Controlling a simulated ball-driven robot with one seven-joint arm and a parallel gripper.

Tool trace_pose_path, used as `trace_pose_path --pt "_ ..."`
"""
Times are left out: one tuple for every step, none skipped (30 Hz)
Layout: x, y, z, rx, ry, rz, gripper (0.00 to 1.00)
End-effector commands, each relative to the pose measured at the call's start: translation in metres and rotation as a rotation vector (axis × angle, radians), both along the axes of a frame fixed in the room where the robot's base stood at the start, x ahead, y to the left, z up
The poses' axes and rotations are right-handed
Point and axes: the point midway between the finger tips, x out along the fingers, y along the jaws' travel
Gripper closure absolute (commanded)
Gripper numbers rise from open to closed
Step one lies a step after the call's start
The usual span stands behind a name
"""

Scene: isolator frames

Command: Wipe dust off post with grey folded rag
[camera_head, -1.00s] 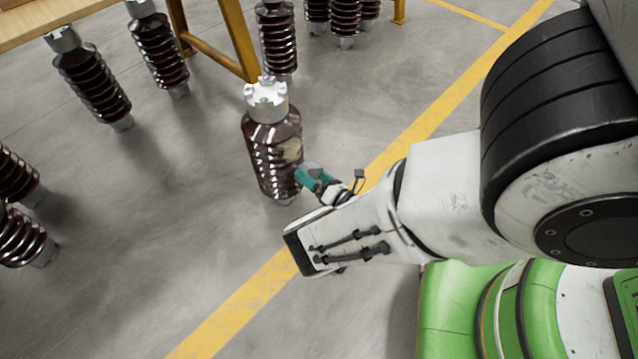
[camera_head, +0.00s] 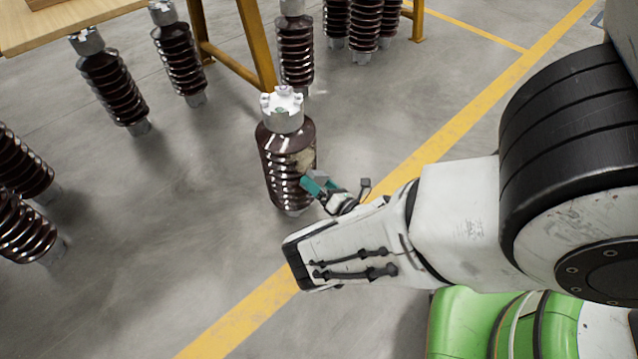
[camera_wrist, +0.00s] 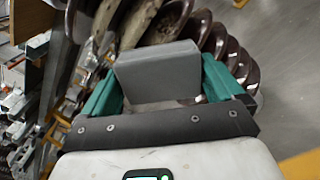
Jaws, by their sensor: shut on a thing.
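The post (camera_head: 283,150) is a dark brown ribbed insulator with a white metal cap, standing upright on the floor in the middle of the head view. A pale dusty patch shows on its upper right side. In the wrist view the post's ribs (camera_wrist: 222,45) fill the space beyond the fingers. My gripper (camera_wrist: 160,85) has teal fingers and is shut on the grey folded rag (camera_wrist: 158,72), which shows as a grey block between them. In the head view my gripper (camera_head: 318,184) is at the post's lower right side. I cannot tell whether the rag touches the post.
Several similar insulators stand around, such as one at the upper left (camera_head: 112,88) and one behind the post (camera_head: 296,52). A wooden table (camera_head: 75,22) with yellow legs is at the upper left. Grey floor with a yellow line (camera_head: 425,135) is clear on the right.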

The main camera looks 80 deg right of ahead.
Motion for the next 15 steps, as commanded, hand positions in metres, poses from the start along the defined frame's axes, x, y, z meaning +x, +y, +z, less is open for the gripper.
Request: trace_pose_path --pt "0.0006 -0.0004 0.0 0.0 0.0 0.0 0.3" --pt "0.0009 -0.0006 -0.0001 0.0 0.0 0.0 0.3" --pt "0.0016 -0.001 -0.0001 0.0 0.0 0.0 0.3" --pt "0.002 -0.0013 -0.0001 0.0 0.0 0.0 0.3" --pt "0.0025 -0.0015 -0.0001 0.0 0.0 0.0 0.3" --pt "0.0031 -0.0019 -0.0001 0.0 0.0 0.0 0.3" --pt "0.0036 -0.0022 -0.0001 0.0 0.0 0.0 0.3" --pt "0.0041 -0.0025 -0.0001 0.0 0.0 0.0 0.3" --pt "0.0047 -0.0029 -0.0001 0.0 0.0 0.0 0.3" --pt "0.0052 -0.0032 -0.0001 0.0 0.0 0.0 0.3" --pt "0.0057 -0.0034 -0.0001 0.0 -0.001 0.001 0.3" --pt "0.0063 -0.0038 -0.0001 0.0 -0.001 0.001 0.3" --pt "0.0069 -0.0041 -0.0001 0.0 -0.001 0.001 0.3" --pt "0.0073 -0.0044 -0.0001 0.0 -0.001 0.001 0.3" --pt "0.008 -0.0048 -0.0001 0.0 -0.001 0.001 0.3"
